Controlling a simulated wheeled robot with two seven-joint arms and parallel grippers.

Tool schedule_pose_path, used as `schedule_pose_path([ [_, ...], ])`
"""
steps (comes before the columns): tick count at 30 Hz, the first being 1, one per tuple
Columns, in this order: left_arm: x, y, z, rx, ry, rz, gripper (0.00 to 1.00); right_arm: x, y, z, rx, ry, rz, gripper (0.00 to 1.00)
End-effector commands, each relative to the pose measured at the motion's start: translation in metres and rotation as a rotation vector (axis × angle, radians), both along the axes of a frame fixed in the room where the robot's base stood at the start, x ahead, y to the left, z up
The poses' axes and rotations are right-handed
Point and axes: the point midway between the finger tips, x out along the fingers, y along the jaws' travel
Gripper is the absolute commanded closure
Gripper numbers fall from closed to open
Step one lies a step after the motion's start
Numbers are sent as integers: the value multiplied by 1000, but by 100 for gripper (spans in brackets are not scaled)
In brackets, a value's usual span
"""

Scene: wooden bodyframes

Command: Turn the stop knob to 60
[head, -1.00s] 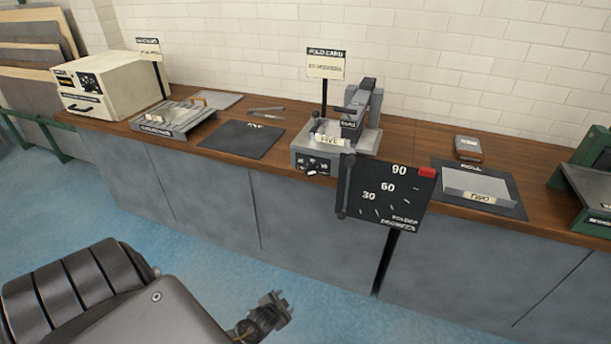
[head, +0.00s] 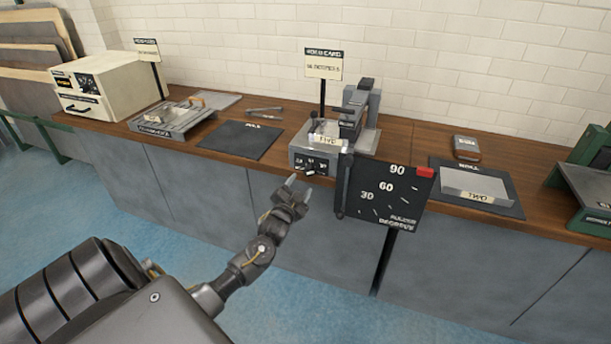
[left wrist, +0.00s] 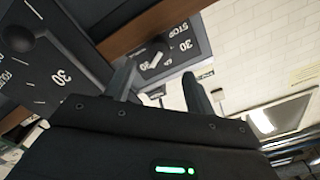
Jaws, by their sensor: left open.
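The stop knob (head: 310,169) is on the dark front panel of the grey bending machine (head: 351,137) on the bench. In the left wrist view the knob (left wrist: 156,60) shows a pale pointer bar, with STOP and a 30 printed beside it. I cannot tell exactly which mark the pointer faces. My left gripper (head: 299,187) is open and empty, in front of and just below the panel. In the left wrist view its fingers (left wrist: 160,84) are spread, with the knob beyond the gap, apart from them. My right gripper is not in view.
A black angle dial board (head: 382,205) with 30, 60 and 90 stands in front of the bench, close right of my left gripper. The bench (head: 275,145) also bears a black mat (head: 240,140) and a tray (head: 478,187). The floor in front is clear.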

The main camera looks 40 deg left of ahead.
Motion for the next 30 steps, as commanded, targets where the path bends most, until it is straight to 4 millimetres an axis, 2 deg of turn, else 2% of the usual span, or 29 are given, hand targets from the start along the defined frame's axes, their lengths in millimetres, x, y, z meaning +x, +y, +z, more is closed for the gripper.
schedule_pose_path([
  [3,23,8,1,1,0,0,45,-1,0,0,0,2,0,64],
  [10,54,18,0,-1,0,-1,45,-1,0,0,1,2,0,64],
  [15,63,21,-1,-2,2,-1,45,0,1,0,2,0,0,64],
  [23,64,22,-1,-1,2,-1,45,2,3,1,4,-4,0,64],
  [30,64,22,-1,-1,2,-1,74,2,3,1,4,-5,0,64],
])
